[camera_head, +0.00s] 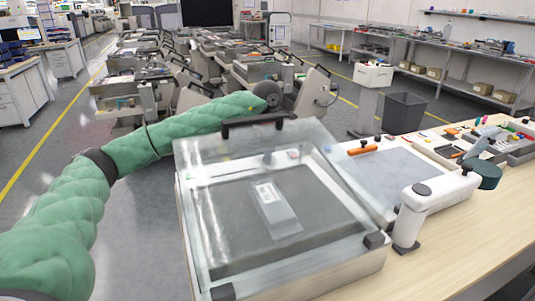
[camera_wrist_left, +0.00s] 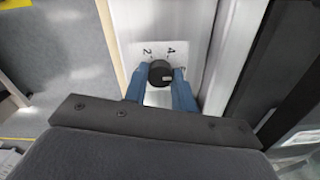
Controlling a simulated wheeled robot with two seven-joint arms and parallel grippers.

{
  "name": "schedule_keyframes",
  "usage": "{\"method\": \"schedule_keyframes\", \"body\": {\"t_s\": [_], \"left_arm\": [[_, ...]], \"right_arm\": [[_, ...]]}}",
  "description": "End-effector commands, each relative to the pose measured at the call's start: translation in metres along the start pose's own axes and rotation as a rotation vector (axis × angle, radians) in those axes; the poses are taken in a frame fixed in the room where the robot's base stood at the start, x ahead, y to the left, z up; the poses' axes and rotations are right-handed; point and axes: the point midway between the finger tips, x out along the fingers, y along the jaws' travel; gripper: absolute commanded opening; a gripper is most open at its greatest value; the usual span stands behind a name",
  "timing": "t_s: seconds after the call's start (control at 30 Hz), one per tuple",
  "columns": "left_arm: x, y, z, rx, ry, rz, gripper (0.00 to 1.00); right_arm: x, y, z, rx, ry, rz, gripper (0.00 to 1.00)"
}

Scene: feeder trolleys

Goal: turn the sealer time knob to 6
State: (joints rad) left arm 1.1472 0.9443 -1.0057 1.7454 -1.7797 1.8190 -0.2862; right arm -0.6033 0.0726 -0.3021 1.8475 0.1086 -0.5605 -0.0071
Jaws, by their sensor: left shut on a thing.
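The sealer (camera_head: 285,290) stands at the table's left end with its clear lid (camera_head: 215,160) in place. A pale pouch (camera_head: 279,222) lies inside. My left arm reaches behind the sealer in the head view, and its fingertips are hidden there. In the left wrist view the blue fingers of my left gripper (camera_wrist_left: 159,88) are shut on the black time knob (camera_wrist_left: 158,71), one on each side. The knob sits on a pale panel (camera_wrist_left: 145,20) with the printed figures 2 and 4 showing. A small light mark shows on the knob's lower right. The 6 is not visible.
Right of the sealer are a flat pale plate (camera_head: 392,172), a white device (camera_head: 425,205) with a dark green end, and trays of small parts (camera_head: 440,150). A dark bin (camera_head: 404,112) stands on the floor behind. The front right tabletop is clear.

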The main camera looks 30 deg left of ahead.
Motion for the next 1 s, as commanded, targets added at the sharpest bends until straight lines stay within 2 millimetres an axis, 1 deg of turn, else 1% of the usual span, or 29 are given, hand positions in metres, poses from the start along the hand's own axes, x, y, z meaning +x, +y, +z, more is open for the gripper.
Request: {"method": "schedule_keyframes", "body": {"t_s": [0.13, 0.17, 0.2, 0.27, 0.53, 0.63, 0.77, 1.0], "left_arm": [[-0.001, 0.001, -0.001, -0.003, -0.001, 0.002, 0.04], [-0.001, 0.001, -0.001, -0.003, -0.001, 0.002, 0.30], [-0.001, 0.001, -0.001, -0.003, -0.001, 0.002, 0.38], [-0.001, 0.001, -0.001, -0.003, -0.001, 0.002, 0.48], [-0.001, 0.000, 0.000, -0.002, 0.000, 0.001, 0.48], [-0.006, 0.001, 0.000, -0.002, -0.001, 0.001, 0.48], [-0.022, 0.001, 0.000, -0.002, -0.001, 0.002, 0.48], [-0.058, 0.001, 0.000, -0.003, -0.002, 0.002, 0.48]], "right_arm": [[0.000, -0.001, 0.000, 0.000, 0.000, -0.001, 0.42], [0.000, -0.001, 0.000, 0.000, -0.001, -0.001, 0.42], [-0.001, -0.001, 0.001, 0.000, -0.001, -0.001, 0.42], [-0.001, -0.001, 0.001, 0.000, -0.001, -0.001, 0.42], [0.000, 0.000, 0.001, 0.001, -0.002, 0.000, 0.42], [0.000, 0.000, 0.001, 0.001, -0.002, 0.000, 0.42], [0.001, 0.001, 0.002, 0.001, -0.001, 0.001, 0.42], [0.003, 0.001, 0.002, 0.001, 0.001, 0.001, 0.42]]}}
